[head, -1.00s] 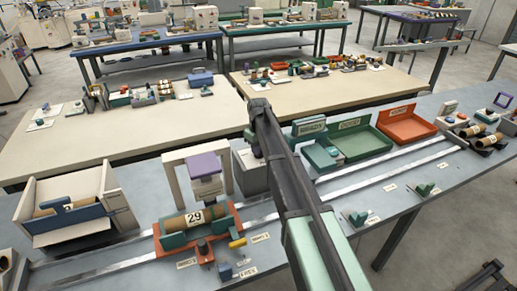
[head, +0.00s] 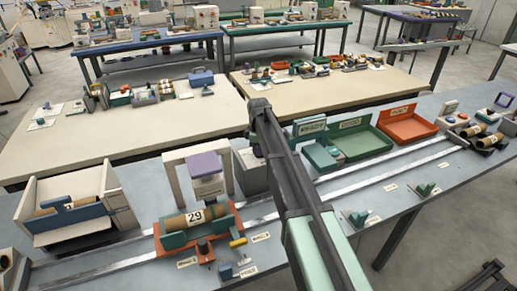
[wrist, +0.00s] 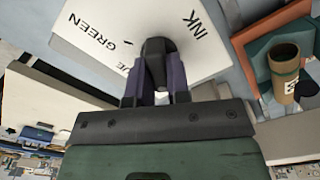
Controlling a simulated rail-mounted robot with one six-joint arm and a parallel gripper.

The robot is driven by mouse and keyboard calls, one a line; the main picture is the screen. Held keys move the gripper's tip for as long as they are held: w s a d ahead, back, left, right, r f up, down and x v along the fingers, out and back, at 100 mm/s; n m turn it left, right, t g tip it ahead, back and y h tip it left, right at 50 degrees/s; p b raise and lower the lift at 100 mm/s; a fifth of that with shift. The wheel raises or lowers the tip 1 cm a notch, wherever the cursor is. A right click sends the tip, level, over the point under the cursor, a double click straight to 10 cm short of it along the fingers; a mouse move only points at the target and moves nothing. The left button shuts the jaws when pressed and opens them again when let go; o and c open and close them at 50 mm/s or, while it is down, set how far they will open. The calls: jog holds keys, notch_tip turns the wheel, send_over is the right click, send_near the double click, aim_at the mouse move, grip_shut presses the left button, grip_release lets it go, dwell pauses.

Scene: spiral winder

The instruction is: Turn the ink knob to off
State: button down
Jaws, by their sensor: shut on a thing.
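In the wrist view, the dark ink knob (wrist: 155,54) stands on a white panel (wrist: 95,30) with the words INK, GREEN and part of another word ending in UE. No OFF mark can be read; part of the panel is hidden behind my gripper and the knob. My gripper (wrist: 156,82) is shut on the knob, with a purple-grey finger on each side of it. In the head view, the grey box (head: 246,174) under the end of my arm is partly hidden by the arm, and the knob cannot be made out.
Left of the box, an orange cradle (head: 157,233) holds a brown tube (head: 190,218) marked 29 under a white gantry (head: 172,183). Green (head: 372,146) and orange (head: 410,124) trays stand to the right. A metal rail (head: 390,172) runs along the bench.

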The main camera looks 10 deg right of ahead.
dwell(0.4)
jog(key=c, duration=1.1)
grip_release()
notch_tip(320, 180, up, 11)
jog(key=p, duration=1.1)
jog(key=shift+f, duration=0.1)
